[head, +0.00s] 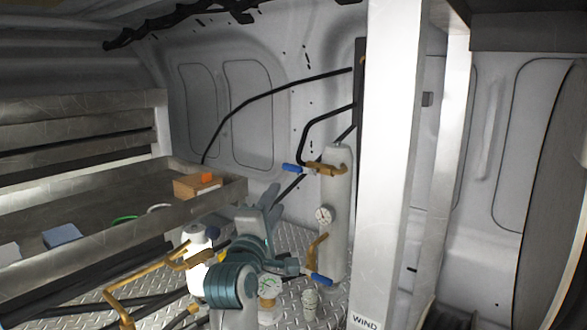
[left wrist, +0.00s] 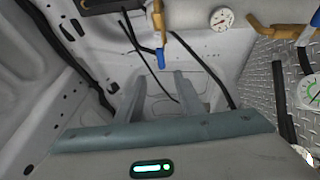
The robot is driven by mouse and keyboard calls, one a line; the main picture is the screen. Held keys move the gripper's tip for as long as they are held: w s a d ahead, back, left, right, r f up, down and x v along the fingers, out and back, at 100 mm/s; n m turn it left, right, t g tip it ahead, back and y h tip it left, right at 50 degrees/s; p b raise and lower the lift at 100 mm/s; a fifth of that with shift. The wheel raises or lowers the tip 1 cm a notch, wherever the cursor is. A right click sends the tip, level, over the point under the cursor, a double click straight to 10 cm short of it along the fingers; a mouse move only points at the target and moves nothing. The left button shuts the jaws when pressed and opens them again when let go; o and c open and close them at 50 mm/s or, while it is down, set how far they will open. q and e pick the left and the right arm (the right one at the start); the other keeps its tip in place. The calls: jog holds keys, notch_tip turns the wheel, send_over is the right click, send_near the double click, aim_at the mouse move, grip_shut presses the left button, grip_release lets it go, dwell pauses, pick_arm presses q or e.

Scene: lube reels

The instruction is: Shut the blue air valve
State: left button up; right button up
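A valve with a blue handle grip (head: 293,169) and brass body (head: 328,168) is at the top of a grey upright cylinder (head: 336,215). Its grip points left in the head view. A second blue grip (head: 318,279) on a brass valve is at the cylinder's foot. My left gripper (head: 268,194) is below and left of the upper grip, fingers pointing up. In the left wrist view its two fingers (left wrist: 158,80) are apart and empty. The upper blue grip (left wrist: 160,58) shows just beyond the fingertips, apparently not touched. My right gripper is not seen.
A round gauge (head: 324,215) is on the cylinder, another gauge (head: 269,286) lower down. A white post (head: 389,150) stands right of the cylinder. Black hoses (head: 270,92) cross the wall. A shelf (head: 120,236) with a cardboard box (head: 196,187) is at left.

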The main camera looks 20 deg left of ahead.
aim_at(292, 169)
pick_arm(q)
jog(key=w+r+p, duration=0.1)
jog(key=w+p, duration=0.1)
jog(key=w, duration=0.3)
jog(key=w+r+p, duration=0.1)
jog(key=w, duration=0.4)
jog(key=w+r+p, duration=0.1)
jog(key=w+p, duration=0.1)
jog(key=w, duration=0.3)
jog(key=shift+w+a+p, duration=0.25)
jog(key=shift+a+p, duration=0.05)
jog(key=shift+a, duration=0.1)
jog(key=shift+w, duration=0.85)
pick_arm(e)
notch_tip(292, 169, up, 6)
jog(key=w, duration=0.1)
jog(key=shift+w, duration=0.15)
pick_arm(q)
grip_shut()
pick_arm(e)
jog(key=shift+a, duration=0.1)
